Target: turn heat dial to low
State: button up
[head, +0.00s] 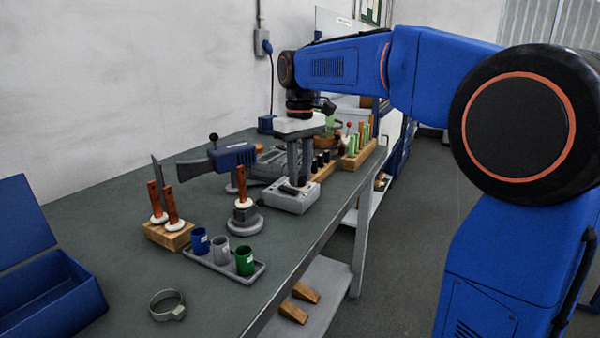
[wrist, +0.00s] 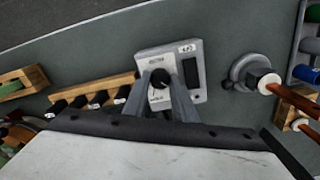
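A light grey control box (head: 290,198) stands on the bench, with a round black heat dial (wrist: 160,77) on its top. The box (wrist: 193,98) also shows in the wrist view, with a dark window beside the dial and a small label. The printed marks around the dial are too small to read, and I cannot tell its setting. My gripper (head: 299,182) points down over the box. In the wrist view its two grey fingers reach down on either side of the dial, which shows between their tips. I cannot tell whether the fingers touch the dial.
A round grey stand (head: 245,222) with a wooden-handled tool is left of the box. A tray (head: 258,275) of blue, grey and green cups lies nearer. Wooden racks (head: 355,158) stand behind the box. The bench's right edge is close to the box.

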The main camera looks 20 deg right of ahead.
jog(key=o, duration=0.4)
jog(key=shift+c, duration=0.2)
